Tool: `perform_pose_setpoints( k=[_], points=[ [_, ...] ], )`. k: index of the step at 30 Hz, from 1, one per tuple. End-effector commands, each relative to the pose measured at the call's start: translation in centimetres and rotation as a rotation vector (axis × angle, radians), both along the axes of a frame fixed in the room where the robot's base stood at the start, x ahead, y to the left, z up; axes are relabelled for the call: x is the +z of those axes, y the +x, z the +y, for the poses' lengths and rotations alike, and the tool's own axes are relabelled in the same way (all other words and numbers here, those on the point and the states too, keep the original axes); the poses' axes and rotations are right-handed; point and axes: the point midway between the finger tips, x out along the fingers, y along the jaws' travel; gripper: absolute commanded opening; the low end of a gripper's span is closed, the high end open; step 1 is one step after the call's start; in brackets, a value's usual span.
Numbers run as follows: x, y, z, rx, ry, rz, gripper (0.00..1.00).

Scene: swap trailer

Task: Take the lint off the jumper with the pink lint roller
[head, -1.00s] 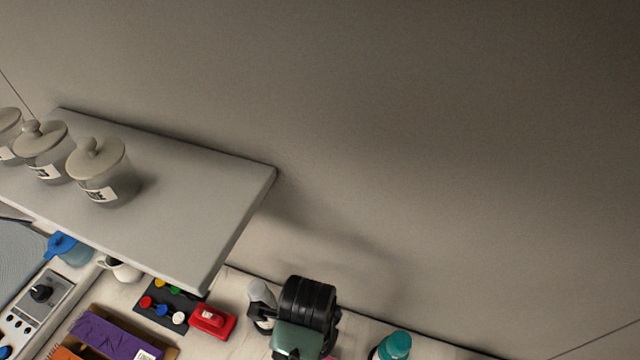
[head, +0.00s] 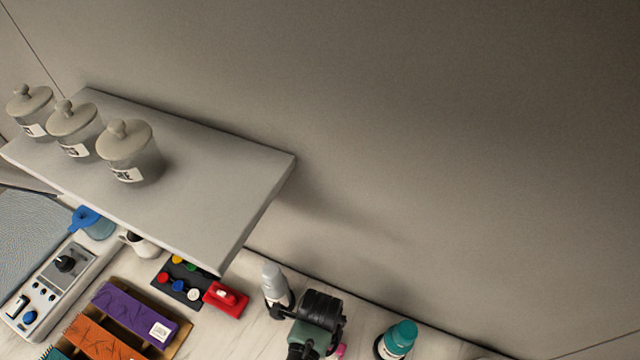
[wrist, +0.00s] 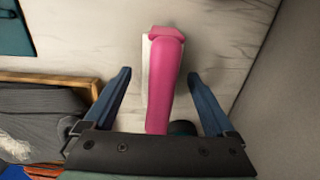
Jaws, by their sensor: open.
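The pink lint roller (wrist: 163,85) lies on the pale marbled counter in the wrist view, its pink handle running between my fingers and a white part along its left side. My gripper (wrist: 161,85) is open, with one blue finger on each side of the roller and visible gaps to both. In the head view my gripper (head: 318,345) shows only in part at the bottom edge, with a small bit of pink (head: 341,350) beside it.
A shelf (head: 215,190) with lidded jars (head: 128,152) overhangs the counter. Below it are a red object (head: 226,298), a wooden tray with a purple packet (head: 135,315) and a control box (head: 55,280). A teal-capped bottle (head: 397,340) stands right of my arm. A wooden-edged box (wrist: 50,78) lies left in the wrist view.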

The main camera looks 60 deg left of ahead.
Motion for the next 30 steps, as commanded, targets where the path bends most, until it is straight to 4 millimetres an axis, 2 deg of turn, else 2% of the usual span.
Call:
perform_pose_setpoints(
  k=[4, 19, 30],
  points=[
    [0.01, 0.02, 0.01, 0.000, 0.000, 0.000, 0.90],
    [0.05, 0.03, 0.02, 0.000, 0.000, 0.000, 0.00],
    [0.36, 0.07, 0.04, 0.000, 0.001, -0.002, 0.00]
  ],
)
